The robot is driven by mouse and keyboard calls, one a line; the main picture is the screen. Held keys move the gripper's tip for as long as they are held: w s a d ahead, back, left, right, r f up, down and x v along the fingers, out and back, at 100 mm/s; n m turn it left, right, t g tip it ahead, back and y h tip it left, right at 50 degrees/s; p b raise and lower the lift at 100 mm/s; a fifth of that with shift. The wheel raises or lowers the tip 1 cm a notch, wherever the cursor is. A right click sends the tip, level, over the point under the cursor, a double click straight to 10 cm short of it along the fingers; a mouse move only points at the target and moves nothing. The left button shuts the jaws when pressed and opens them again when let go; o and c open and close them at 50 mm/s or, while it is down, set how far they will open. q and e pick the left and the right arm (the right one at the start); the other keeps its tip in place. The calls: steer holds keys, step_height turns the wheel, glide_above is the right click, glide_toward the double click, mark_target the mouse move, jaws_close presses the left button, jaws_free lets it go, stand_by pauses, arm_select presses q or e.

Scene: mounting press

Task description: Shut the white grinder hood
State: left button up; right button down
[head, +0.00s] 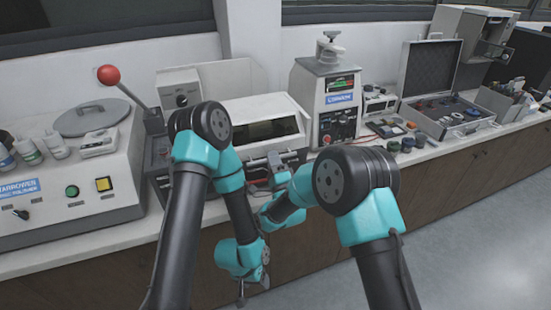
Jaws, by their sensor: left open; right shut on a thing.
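The white grinder hood (288,123), a white box-like cover with a dark window, is in the middle of the bench in the head view. Its front lower edge lies low, near the machine's dark front; I cannot tell whether it is fully down. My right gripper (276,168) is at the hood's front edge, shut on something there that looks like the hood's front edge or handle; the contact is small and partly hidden. My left gripper (241,292) hangs low in front of the cabinet, open and empty, away from the hood.
Left of the hood stand a lever with a red ball (108,75) and a grey polisher with a round lid (92,117). Right of it stand a white press (327,90) and an open case (440,112). The floor (470,235) at right is clear.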

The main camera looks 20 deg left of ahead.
steer(key=shift+f, duration=0.3)
steer(key=c, duration=1.4)
jaws_free()
steer(key=shift+r, duration=0.2)
